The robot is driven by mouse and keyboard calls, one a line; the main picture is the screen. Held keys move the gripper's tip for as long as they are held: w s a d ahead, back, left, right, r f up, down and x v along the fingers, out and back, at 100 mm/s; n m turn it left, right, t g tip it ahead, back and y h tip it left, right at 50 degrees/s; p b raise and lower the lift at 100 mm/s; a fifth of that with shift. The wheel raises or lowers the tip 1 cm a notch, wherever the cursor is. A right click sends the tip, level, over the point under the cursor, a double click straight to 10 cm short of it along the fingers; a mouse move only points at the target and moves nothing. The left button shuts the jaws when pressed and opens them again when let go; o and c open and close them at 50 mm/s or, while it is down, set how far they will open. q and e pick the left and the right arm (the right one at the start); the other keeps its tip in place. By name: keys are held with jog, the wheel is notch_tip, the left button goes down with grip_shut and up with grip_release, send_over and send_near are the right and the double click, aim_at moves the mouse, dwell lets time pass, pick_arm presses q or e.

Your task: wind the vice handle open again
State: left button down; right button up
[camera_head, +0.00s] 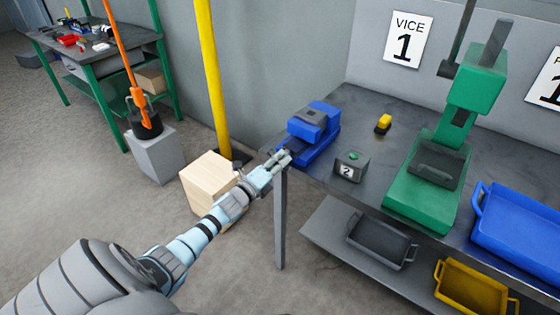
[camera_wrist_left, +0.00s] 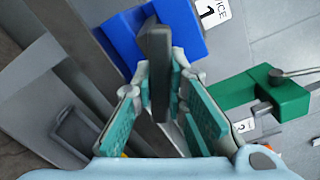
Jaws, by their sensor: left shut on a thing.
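The blue vice (camera_head: 318,120) stands at the left end of the grey bench, below the VICE 1 sign. Its blue body shows in the left wrist view (camera_wrist_left: 122,42) too. My left gripper (camera_head: 282,158) is at the vice's front, by the bench edge. In the left wrist view, my left gripper (camera_wrist_left: 160,82) has its pads on either side of the dark grey vice handle (camera_wrist_left: 156,48) and is shut on it. In the head view the handle is mostly hidden by the fingers. My right gripper is in neither view.
A box with a green button, marked 2 (camera_head: 350,167), stands right of the vice. A green press (camera_head: 425,180) and blue crate (camera_head: 520,222) are further right. A wooden box (camera_head: 207,180) and yellow post (camera_head: 209,75) stand left.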

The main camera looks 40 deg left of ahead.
pick_arm(q)
jog(key=n, duration=0.4)
jog(key=shift+n+p, duration=0.3)
jog(key=shift+p, duration=0.1)
jog(key=n, duration=0.3)
jog(key=shift+n+p, duration=0.35)
jog(key=shift+n, duration=0.05)
jog(key=n+p, duration=0.1)
jog(key=n, duration=0.8)
jog(key=shift+a+r+p, duration=0.1)
jog(key=shift+p, duration=0.25)
jog(key=n, duration=0.4)
jog(key=shift+n+p, duration=0.3)
jog(key=shift+p, duration=0.05)
jog(key=n, duration=0.4)
jog(key=shift+a, duration=0.1)
jog(key=n+p, duration=0.1)
jog(key=n, duration=0.3)
jog(key=shift+n, duration=2.2)
jog(key=shift+a, duration=0.1)
